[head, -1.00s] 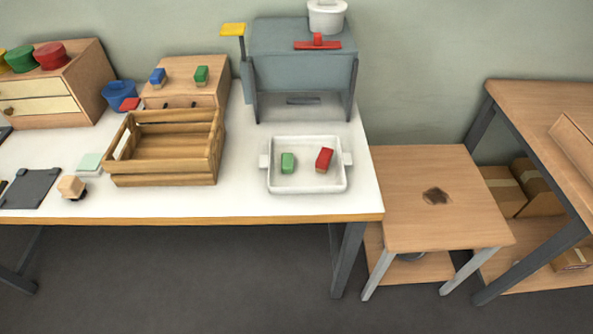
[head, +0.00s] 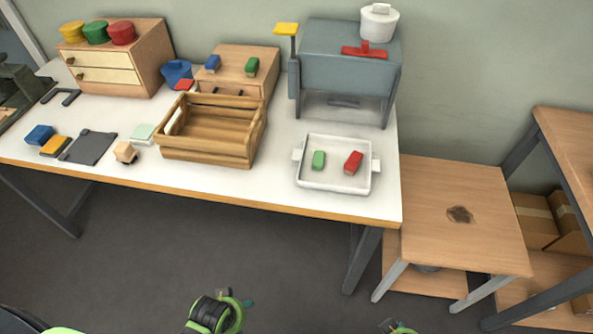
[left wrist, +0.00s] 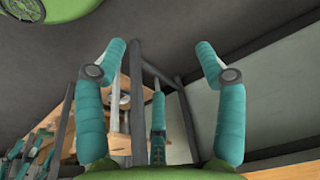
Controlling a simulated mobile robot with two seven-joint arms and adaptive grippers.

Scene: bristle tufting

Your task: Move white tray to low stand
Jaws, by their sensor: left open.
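The white tray (head: 334,187) stands on the white table near its right end in the head view. My right gripper does not show clearly in either view.
A wooden crate (head: 207,155) stands left of the tray. A grey box-like stand (head: 345,65) with a white pot (head: 378,22) is behind the tray. A taller wooden table (head: 575,145) is right of the low stand. Dark open floor lies in front.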

